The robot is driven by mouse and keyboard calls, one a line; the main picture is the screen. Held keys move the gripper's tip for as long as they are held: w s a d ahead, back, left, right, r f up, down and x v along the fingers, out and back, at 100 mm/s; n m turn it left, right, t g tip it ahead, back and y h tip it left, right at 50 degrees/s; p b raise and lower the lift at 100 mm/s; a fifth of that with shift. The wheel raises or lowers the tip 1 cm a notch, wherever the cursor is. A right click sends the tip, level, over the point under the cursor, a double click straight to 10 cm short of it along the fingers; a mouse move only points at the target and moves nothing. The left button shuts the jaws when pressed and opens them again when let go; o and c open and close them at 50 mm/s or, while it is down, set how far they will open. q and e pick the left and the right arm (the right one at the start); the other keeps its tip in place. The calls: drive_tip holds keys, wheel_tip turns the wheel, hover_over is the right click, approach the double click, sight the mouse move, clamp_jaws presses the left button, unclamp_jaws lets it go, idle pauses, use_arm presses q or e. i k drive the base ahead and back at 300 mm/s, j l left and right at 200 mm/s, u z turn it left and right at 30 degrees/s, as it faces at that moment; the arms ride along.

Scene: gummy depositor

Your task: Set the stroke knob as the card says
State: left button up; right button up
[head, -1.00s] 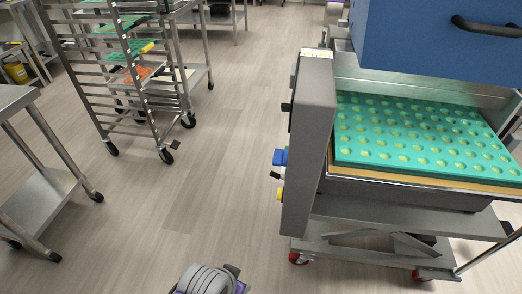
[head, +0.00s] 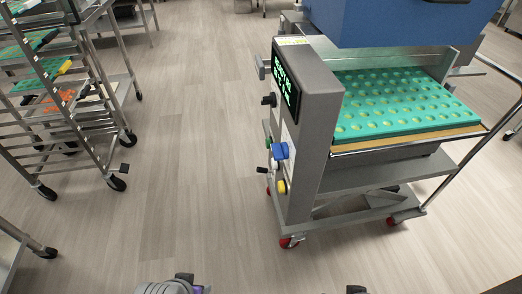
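The depositor's grey control box (head: 322,105) stands right of centre, its panel facing left and seen at a steep slant. A black screen (head: 286,82) shows green text too small to read. Below it are a black knob (head: 269,100), a blue knob (head: 280,151), a small black lever (head: 262,169) and a yellow knob (head: 282,187). I cannot tell which is the stroke knob. My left gripper (head: 176,287) is cut off at the bottom edge, well away from the panel. A dark tip of my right gripper (head: 357,289) barely shows.
A teal mould tray (head: 400,103) sits on the depositor under a blue hopper (head: 385,20). The depositor's cart has red-wheeled casters (head: 290,242). A steel rack (head: 60,120) of trays stands at the left. The floor (head: 190,130) between is clear.

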sight(279, 152)
drive_tip(key=i+l, duration=0.1)
drive_tip(key=l, duration=1.25)
drive_tip(key=j, duration=0.7)
drive_tip(key=k+j, duration=0.1)
drive_tip(key=j, duration=0.55)
drive_tip(key=i+j, duration=0.15)
drive_tip(key=j, duration=0.2)
drive_tip(key=i+j+z, duration=0.1)
drive_tip(key=j, duration=0.3)
drive_tip(key=i+j+z, duration=0.1)
drive_tip(key=j, duration=0.75)
